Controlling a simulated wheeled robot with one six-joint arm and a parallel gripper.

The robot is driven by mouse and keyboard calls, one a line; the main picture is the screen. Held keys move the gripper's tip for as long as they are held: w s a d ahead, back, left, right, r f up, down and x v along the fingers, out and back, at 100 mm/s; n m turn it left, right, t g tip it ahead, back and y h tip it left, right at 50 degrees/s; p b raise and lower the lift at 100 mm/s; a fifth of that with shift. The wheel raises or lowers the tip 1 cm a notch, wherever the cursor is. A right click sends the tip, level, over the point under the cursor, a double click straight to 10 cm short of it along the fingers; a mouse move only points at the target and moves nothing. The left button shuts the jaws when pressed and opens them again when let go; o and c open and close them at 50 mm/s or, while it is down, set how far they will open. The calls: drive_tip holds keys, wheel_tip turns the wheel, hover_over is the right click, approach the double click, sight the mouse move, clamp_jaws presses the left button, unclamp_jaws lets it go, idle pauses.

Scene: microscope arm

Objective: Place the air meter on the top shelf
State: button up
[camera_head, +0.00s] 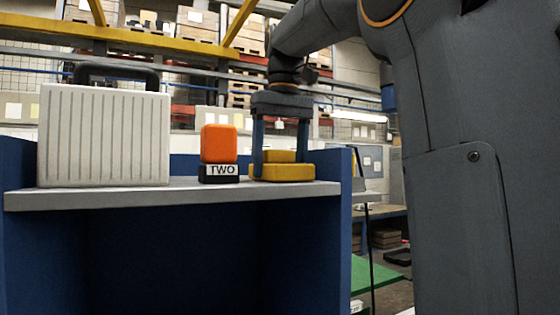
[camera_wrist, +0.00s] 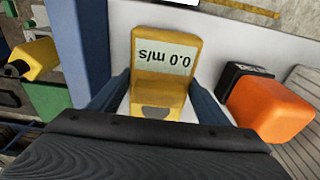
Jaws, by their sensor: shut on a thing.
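The air meter (camera_head: 282,173) is a yellow device on the right part of the grey top shelf (camera_head: 110,199). In the wrist view its yellow body (camera_wrist: 166,50) shows a display reading "0.0 m/s" upside down. My gripper (camera_head: 283,165) points down from above, with one blue-grey finger on each side of the meter. It is shut on the meter, also in the wrist view (camera_wrist: 155,98). The meter appears to be at shelf level; I cannot tell whether it bears fully on the shelf.
An orange block on a black base marked "TWO" (camera_head: 219,170) stands just left of the meter. A white ribbed case with a black handle (camera_head: 104,138) fills the shelf's left part. The blue side panel (camera_head: 339,162) rises at the right end, close to my gripper.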

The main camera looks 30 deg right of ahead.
drive_tip(key=o, duration=1.2)
drive_tip(key=shift+f, duration=0.1)
drive_tip(key=shift+o, duration=0.2)
drive_tip(key=r, duration=0.4)
drive_tip(key=r+b, duration=0.1)
drive_tip(key=r, duration=0.2)
drive_tip(key=shift+s, duration=0.35)
drive_tip(key=shift+s+r, duration=0.1)
drive_tip(key=shift+r, duration=0.25)
